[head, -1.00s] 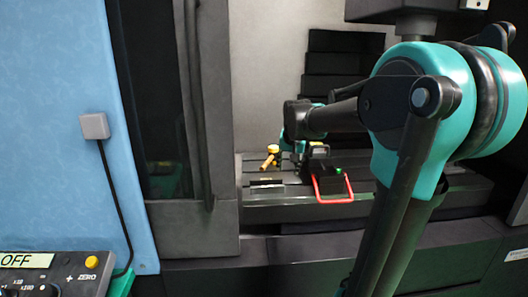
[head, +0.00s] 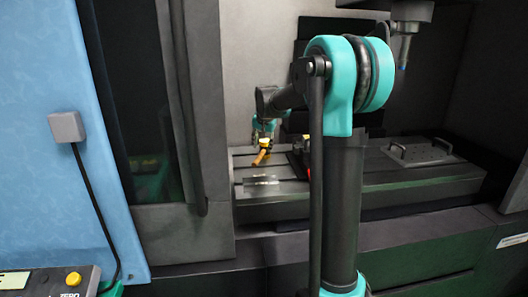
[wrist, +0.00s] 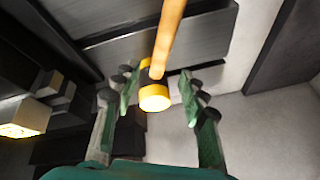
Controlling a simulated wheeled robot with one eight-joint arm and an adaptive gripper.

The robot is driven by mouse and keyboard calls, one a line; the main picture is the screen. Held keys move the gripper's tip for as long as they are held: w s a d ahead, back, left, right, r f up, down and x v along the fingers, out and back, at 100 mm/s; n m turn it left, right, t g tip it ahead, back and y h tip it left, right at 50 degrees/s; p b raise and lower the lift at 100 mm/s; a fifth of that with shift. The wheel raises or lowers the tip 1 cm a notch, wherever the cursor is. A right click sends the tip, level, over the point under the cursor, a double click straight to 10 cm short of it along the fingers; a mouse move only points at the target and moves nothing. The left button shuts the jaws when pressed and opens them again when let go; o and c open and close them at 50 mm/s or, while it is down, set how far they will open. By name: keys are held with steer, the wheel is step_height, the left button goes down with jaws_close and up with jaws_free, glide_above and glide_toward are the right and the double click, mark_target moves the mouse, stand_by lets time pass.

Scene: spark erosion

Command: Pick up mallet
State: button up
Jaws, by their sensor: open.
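The mallet (head: 261,158) is on the machine's slotted table, with a yellow head and a light wooden handle. In the wrist view, its yellow head (wrist: 154,98) shows between the fingers and the handle runs up out of the picture. My gripper (wrist: 158,84) is open, with one green finger on each side of the mallet. I see no finger touching it. In the head view my gripper (head: 264,128) is small, just above the mallet, and its fingertips are hard to make out.
The machine table (head: 390,180) has a plate with handles (head: 420,152) at its right. A small metal block (head: 262,181) lies in front of the mallet. My arm hides most of a red-handled item. The machine's dark door frame (head: 205,110) stands at the left. A spindle (head: 402,45) hangs at upper right.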

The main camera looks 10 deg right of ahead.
mark_target(262, 151)
steer(key=shift+x, duration=3.25)
steer(key=shift+w+d+r, duration=0.1)
steer(key=shift+d, duration=0.05)
steer(key=shift+c, duration=0.5)
jaws_close()
